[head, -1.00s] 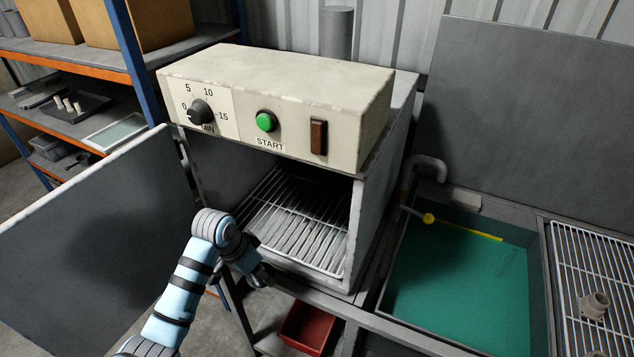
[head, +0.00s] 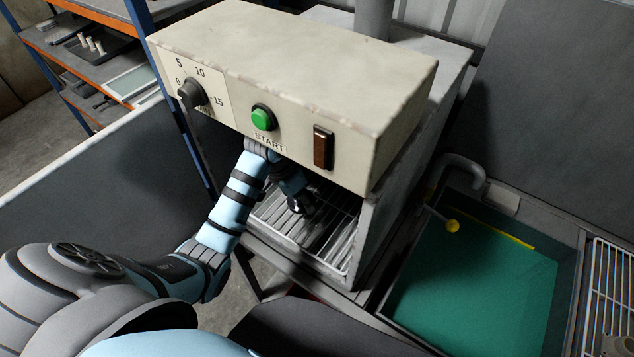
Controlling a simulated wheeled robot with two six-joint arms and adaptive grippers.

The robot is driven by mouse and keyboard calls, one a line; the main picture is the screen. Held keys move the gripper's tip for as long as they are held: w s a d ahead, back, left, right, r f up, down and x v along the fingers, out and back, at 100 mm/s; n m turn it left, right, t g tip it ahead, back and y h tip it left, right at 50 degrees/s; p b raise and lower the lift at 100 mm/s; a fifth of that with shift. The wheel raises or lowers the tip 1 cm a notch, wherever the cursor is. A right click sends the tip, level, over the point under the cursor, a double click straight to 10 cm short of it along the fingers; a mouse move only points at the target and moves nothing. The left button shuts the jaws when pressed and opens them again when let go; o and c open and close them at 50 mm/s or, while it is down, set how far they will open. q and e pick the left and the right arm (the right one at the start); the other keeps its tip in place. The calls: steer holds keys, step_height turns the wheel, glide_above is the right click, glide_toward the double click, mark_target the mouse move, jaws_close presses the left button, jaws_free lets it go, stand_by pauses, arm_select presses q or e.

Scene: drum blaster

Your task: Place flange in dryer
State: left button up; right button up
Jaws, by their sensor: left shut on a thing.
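The dryer is a cream and grey box (head: 300,75) with its front open and a wire rack (head: 335,245) inside. My left arm reaches in under the control panel. My left gripper (head: 300,205) is inside the opening, low above the rack or at it; I cannot tell if it touches. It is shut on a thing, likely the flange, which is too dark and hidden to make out. Another pale flange (head: 621,346) sits on the wire rack at the far right, cut by the frame's edge. My right gripper is out of view.
The dryer door (head: 90,195) stands open at the left. The panel has a dial (head: 192,94), a green start button (head: 263,117) and a brown switch (head: 323,147). A basin of green liquid (head: 475,275) is at right. Shelves stand at the back left.

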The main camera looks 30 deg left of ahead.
arm_select(q)
glide_above(319, 190)
steer(key=s, duration=0.2)
steer(key=shift+s+a+f, duration=0.1)
steer(key=shift+a, duration=0.15)
steer(key=shift+w+d, duration=0.1)
steer(key=shift+w, duration=0.65)
step_height(319, 190, down, 3)
steer(key=shift+s+r, duration=0.1)
steer(key=shift+f, duration=0.35)
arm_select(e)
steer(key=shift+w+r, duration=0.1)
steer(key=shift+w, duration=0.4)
arm_select(q)
steer(key=shift+f, duration=0.1)
steer(key=o, duration=1.5)
